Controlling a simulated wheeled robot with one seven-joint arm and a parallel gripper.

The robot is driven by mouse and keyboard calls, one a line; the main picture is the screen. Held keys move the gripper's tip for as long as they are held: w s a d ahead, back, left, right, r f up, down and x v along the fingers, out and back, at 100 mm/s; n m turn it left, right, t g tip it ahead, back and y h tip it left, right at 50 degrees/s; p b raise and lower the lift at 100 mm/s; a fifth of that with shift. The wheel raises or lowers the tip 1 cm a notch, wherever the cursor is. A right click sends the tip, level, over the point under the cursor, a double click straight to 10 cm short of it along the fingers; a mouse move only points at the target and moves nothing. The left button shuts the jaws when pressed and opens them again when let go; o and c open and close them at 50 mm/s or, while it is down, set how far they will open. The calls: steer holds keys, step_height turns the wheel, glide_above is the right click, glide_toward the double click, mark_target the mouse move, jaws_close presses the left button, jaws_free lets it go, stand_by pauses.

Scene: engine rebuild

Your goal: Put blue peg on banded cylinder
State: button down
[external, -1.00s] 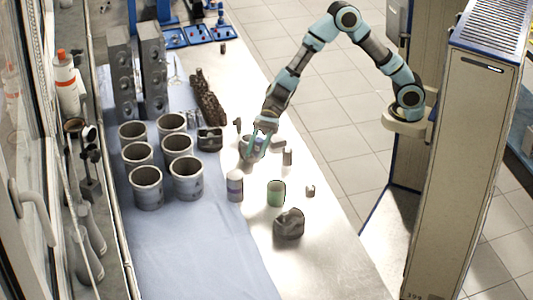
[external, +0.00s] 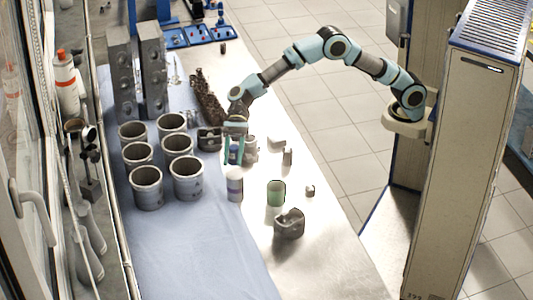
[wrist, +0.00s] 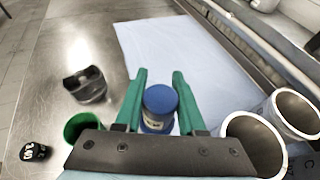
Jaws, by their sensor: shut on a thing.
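My gripper (external: 233,153) points down in the external view and is shut on the blue peg (external: 232,155). The peg also shows between the green fingers in the wrist view (wrist: 159,98), with its round blue top toward the camera. The banded cylinder (external: 234,186), pale with a purple-blue band, stands upright on the bench just below the gripper in the external view. The peg looks roughly lined up over it; whether they touch I cannot tell. In the wrist view the peg and gripper mostly hide the cylinder.
Several grey cylinder liners (external: 187,179) stand close on the left. A green cup (external: 276,194) and a dark metal part (external: 289,224) are to the right, with a small cap (external: 310,190) beyond. A piston-like part (external: 251,150) stands just behind. The blue cloth's front is clear.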

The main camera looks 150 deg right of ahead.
mark_target(234, 164)
steer(key=shift+f+p, duration=0.5)
steer(key=shift+f, duration=1.75)
steer(key=shift+f, duration=0.1)
steer(key=c, duration=0.5)
jaws_free()
